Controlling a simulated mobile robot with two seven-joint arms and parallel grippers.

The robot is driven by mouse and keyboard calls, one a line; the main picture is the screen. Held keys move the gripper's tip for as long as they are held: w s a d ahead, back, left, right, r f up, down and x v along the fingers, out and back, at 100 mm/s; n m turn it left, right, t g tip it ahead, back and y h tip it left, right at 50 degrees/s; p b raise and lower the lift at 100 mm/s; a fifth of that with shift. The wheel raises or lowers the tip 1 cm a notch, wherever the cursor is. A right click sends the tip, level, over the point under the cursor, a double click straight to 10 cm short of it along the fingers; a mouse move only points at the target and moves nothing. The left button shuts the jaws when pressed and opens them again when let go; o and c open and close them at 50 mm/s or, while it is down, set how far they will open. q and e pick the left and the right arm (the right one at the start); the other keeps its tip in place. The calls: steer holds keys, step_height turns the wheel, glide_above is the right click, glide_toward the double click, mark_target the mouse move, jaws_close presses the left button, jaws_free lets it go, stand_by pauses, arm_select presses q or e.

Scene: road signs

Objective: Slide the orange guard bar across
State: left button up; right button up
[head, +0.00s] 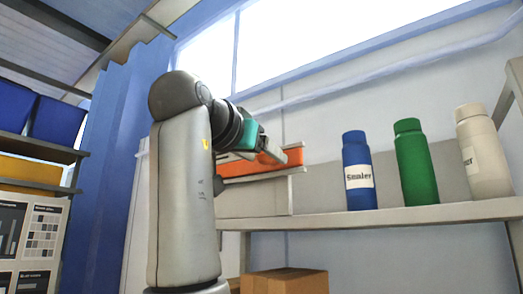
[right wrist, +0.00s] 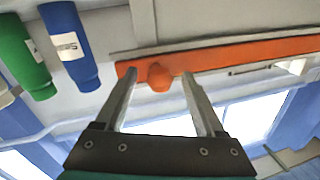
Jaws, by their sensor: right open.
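The orange guard bar (head: 240,168) sits along a pale rail on the wall unit, partly hidden behind my right arm in the head view. In the right wrist view the bar (right wrist: 250,58) runs across the upper part, with a rounded orange knob (right wrist: 160,78) near its left end. My right gripper (head: 280,157) is at the bar. In the wrist view its two open fingers (right wrist: 159,74) stand on either side of the knob, with gaps visible. Whether a finger touches the bar cannot be told. My left gripper is not in view.
A blue bottle (head: 358,190), a green bottle (head: 415,165) and a cream bottle (head: 484,160) stand on the shelf (head: 400,217) to the right. A cardboard box (head: 285,281) is below the shelf. Blue bins (head: 57,121) are on a rack at left.

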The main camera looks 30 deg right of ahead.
jaws_close()
stand_by(0.7)
stand_by(0.8)
